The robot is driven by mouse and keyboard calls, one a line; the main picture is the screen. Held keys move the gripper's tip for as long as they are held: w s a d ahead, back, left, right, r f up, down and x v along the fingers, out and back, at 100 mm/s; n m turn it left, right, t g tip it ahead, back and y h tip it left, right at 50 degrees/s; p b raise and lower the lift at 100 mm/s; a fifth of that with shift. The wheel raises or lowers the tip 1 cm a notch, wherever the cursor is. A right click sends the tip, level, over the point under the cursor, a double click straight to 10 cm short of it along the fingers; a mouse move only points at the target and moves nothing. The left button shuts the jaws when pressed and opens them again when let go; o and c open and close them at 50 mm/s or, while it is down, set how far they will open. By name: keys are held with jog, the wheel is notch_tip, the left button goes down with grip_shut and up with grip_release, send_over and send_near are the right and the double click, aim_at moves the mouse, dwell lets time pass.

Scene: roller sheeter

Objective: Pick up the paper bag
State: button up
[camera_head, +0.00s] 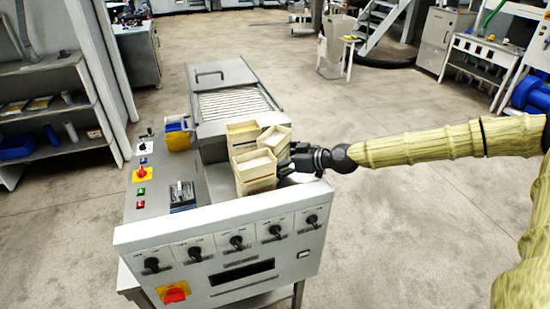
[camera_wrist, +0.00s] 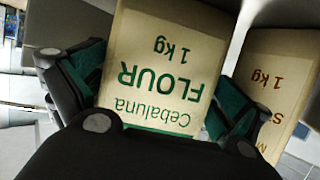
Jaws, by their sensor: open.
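Three pale paper bags stand close together on the machine's top in the head view: one at the back (camera_head: 242,132), a tilted one at the right (camera_head: 275,138) and one in front (camera_head: 255,174). My gripper (camera_head: 291,162) is at their right side. In the wrist view, a paper bag with green "FLOUR 1 kg" print (camera_wrist: 165,60) lies between the two open fingers of my gripper (camera_wrist: 158,95). The print is upside down. I cannot tell whether the fingers touch it. Another bag with brown print (camera_wrist: 275,80) stands just right of the right finger.
The bags stand on a grey machine (camera_head: 230,210) with knobs along its front and a slatted section (camera_head: 235,103) behind them. A yellow-and-blue box (camera_head: 178,134) sits at the left. Shelves (camera_head: 50,110) stand further left. The floor to the right is mostly clear.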

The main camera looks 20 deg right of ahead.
aim_at(267, 133)
jog(key=c, duration=1.5)
jog(key=shift+c, duration=0.3)
jog(key=shift+w+r, duration=0.1)
jog(key=shift+r, duration=0.15)
jog(key=shift+r, duration=0.35)
jog(key=shift+r+b, duration=1.4)
jog(key=shift+r, duration=3.05)
